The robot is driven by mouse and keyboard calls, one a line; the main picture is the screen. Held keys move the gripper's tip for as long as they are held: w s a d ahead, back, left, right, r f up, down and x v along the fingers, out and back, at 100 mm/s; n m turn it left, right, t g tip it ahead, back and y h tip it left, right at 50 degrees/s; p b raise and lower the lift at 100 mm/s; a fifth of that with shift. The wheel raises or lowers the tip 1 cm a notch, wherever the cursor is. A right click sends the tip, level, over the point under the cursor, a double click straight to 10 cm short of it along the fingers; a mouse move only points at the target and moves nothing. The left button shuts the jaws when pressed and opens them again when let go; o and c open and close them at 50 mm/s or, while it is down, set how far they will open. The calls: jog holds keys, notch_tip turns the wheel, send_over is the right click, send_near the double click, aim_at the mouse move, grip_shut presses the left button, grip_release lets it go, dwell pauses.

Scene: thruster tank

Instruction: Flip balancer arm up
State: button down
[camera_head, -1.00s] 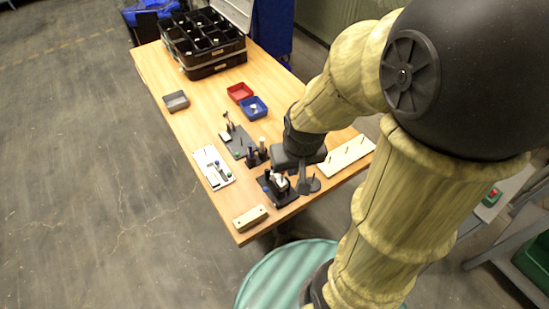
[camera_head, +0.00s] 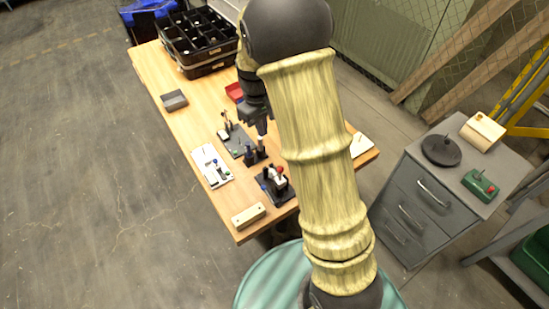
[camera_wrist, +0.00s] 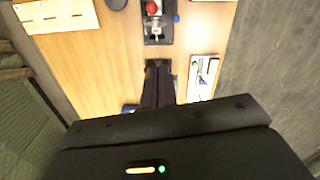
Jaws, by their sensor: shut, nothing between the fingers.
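A small device on a black base (camera_head: 277,187) stands near the front of the wooden table, with a red knob (camera_head: 279,170) and pale parts on top. It also shows at the top edge of the wrist view, where its red knob (camera_wrist: 152,8) and pale metal part (camera_wrist: 157,23) are seen from above. I cannot tell for sure which part is the balancer arm, or its angle. My gripper (camera_head: 262,130) is behind this device, above the table, partly hidden by my arm. In the wrist view my gripper (camera_wrist: 157,68) is shut, empty and apart from the device.
A dark holder (camera_head: 255,153) with upright pieces and a grey plate (camera_head: 236,141) stand near my gripper. Black organizer cases (camera_head: 207,62) fill the back. A grey cabinet (camera_head: 425,205) stands right.

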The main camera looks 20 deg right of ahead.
jog(key=s+f+p, duration=0.1)
jog(key=f, duration=0.2)
jog(key=s+d+f, duration=0.1)
jog(key=f, duration=0.3)
jog(key=s+d+f+p, duration=0.1)
jog(key=f, duration=0.2)
jog(key=shift+s+d+f+p, duration=0.15)
jog(key=shift+s+f+p, duration=0.05)
jog(key=shift+s+p, duration=0.1)
jog(key=shift+s+f, duration=0.15)
